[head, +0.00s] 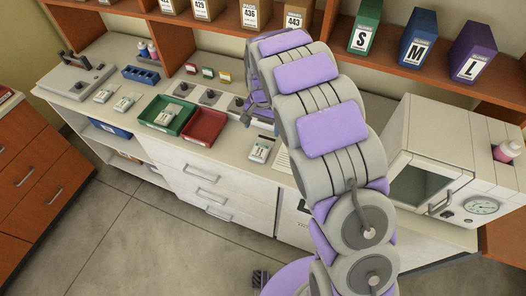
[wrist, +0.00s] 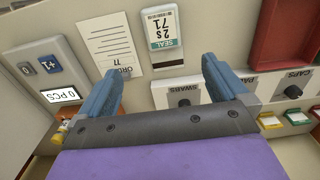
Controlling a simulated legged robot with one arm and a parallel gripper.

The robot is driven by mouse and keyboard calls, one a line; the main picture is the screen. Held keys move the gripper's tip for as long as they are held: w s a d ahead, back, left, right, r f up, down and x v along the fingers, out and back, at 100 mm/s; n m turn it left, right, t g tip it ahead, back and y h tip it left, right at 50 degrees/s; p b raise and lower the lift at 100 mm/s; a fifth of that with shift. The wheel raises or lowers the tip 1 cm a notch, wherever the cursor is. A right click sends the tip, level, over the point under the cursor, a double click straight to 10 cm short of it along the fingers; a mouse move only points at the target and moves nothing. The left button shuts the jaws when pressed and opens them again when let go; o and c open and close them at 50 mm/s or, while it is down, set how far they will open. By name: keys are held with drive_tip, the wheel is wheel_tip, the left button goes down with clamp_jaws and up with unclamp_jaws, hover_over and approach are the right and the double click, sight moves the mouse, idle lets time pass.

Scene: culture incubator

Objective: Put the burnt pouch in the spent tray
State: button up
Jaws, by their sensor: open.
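A white pouch (wrist: 163,28) with a teal "SEAL" label lies flat on the counter in the wrist view, beyond my gripper (wrist: 160,72). The green tray (head: 162,124) holds a pouch. No tray label is readable.
Two more pouches (head: 126,102) lie left of the green tray, near the sealer (head: 75,76). Knobbed dispensers (wrist: 183,98) are close to my fingers. A white incubator (head: 440,165) stands right.

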drive_tip(key=b, duration=0.1)
hover_over(260, 150)
drive_tip(key=f, duration=0.4)
drive_tip(key=a+f, duration=0.1)
drive_tip(key=f, duration=0.2)
drive_tip(key=shift+w, duration=0.2)
drive_tip(key=shift+d+f, duration=0.2)
drive_tip(key=shift+f, duration=0.15)
drive_tip(key=shift+d+f, duration=0.35)
drive_tip(key=shift+d, duration=0.15)
wheel_tip(260, 150, down, 4)
drive_tip(key=shift+a+f+b, duration=0.1)
drive_tip(key=shift+f+b, duration=0.05)
drive_tip(key=shift+b, duration=0.6)
drive_tip(key=shift+a+f, duration=0.1)
drive_tip(key=shift+a, duration=0.25)
drive_tip(key=shift+d, duration=0.5)
drive_tip(key=c, duration=0.6)
drive_tip(key=shift+s+a, duration=0.1)
drive_tip(key=shift+a, duration=0.2)
drive_tip(key=c, duration=0.6)
drive_tip(key=shift+c, duration=0.2)
